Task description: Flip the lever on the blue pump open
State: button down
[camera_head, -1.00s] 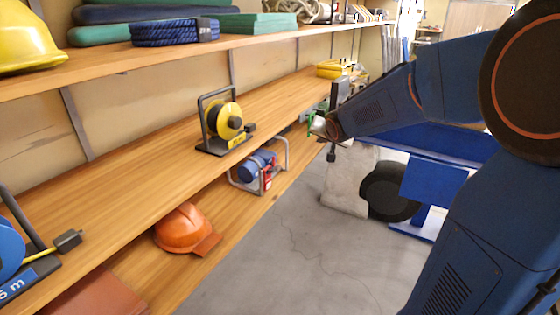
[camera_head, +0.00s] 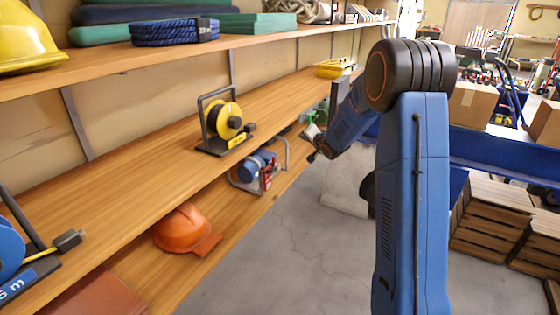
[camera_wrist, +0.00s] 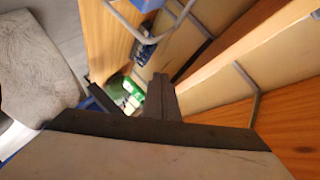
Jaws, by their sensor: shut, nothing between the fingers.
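The blue pump (camera_head: 257,166) stands on the lower shelf in the head view, inside a grey tube frame with a red and white part at its right end. I cannot make out its lever. In the wrist view a blue body (camera_wrist: 147,5) with grey tubing, likely the pump, is cut off by the top edge. My gripper (camera_head: 312,138) is to the right of the pump and apart from it, partly hidden by my forearm. In the wrist view my gripper (camera_wrist: 160,85) shows its fingers together with nothing between them.
The upper board (camera_head: 150,135) holds a yellow cable reel (camera_head: 226,120). An orange helmet (camera_head: 183,229) sits left of the pump on the lower shelf. A green object (camera_wrist: 120,92) lies near my fingers.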

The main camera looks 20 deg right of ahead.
aim_at(274, 161)
jog(key=w+f+m+y, duration=0.1)
jog(key=w+f+y, duration=0.2)
jog(key=f, duration=0.6)
jog(key=w+f+m+t+y, duration=0.1)
jog(key=w+f, duration=0.4)
jog(key=f, duration=0.5)
jog(key=shift+w+m+t+y, duration=0.25)
jog(key=shift+m+y, duration=0.25)
jog(key=shift+y, duration=0.6)
jog(key=w+a, duration=0.6)
jog(key=a, duration=0.1)
